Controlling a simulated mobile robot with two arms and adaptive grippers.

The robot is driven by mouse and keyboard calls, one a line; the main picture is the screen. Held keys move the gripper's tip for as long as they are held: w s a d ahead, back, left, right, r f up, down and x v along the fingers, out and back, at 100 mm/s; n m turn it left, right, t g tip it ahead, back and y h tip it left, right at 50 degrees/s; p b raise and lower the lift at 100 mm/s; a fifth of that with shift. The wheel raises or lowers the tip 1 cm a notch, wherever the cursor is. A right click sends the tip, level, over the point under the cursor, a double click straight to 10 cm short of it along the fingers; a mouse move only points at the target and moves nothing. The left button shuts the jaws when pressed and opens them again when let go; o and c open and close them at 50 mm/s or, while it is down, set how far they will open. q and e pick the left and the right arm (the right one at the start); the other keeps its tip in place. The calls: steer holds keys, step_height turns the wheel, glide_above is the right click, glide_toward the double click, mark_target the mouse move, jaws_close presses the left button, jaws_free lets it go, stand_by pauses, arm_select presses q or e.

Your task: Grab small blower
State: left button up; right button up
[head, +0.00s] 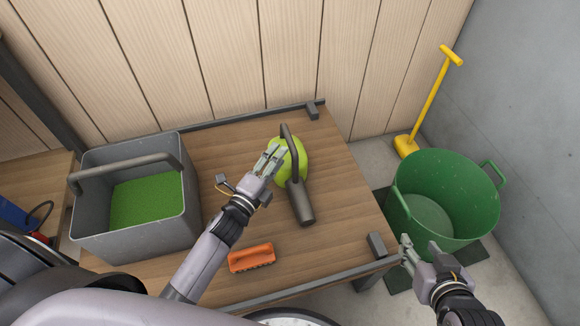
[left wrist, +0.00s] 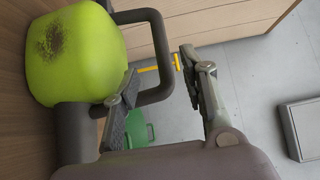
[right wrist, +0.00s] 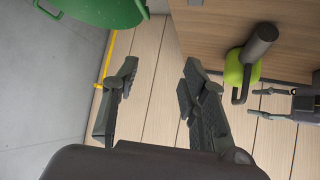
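The small blower (head: 300,165) lies on the wooden workbench, with a lime-green body, a dark loop handle and a dark grey nozzle pointing toward the front. My left gripper (head: 274,158) is at the handle side of the blower. In the left wrist view its fingers (left wrist: 160,88) are spread, with the blower's handle (left wrist: 155,50) crossing near and partly between them; the lime body (left wrist: 75,50) is at the left. I cannot tell whether a finger touches it. My right gripper (head: 420,250) is open and empty beside the bench; its spread fingers (right wrist: 158,100) show in the right wrist view.
A grey bin (head: 135,230) with a green interior and an orange brush-like block (head: 251,258) are on the workbench (head: 225,150). A green tub (head: 440,200) stands on the floor at right, near a yellow-handled tool (head: 432,100). Bench rails edge the top.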

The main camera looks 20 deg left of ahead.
mark_target(291, 140)
arm_select(q)
steer(key=b+x, duration=0.1)
steer(key=x, duration=0.5)
steer(key=shift+w+d+r, duration=0.1)
steer(key=shift+d+r, duration=0.05)
steer(key=shift+w, duration=0.25)
jaws_close()
arm_select(e)
steer(key=w+a+r+t+y, duration=0.1)
steer(key=w+a+r+t, duration=0.1)
steer(key=w+r+t, duration=0.2)
steer(key=shift+w+r, duration=0.25)
steer(key=shift+r, duration=0.6)
arm_select(q)
steer(key=shift+d+r, duration=0.1)
steer(key=shift+r, duration=0.05)
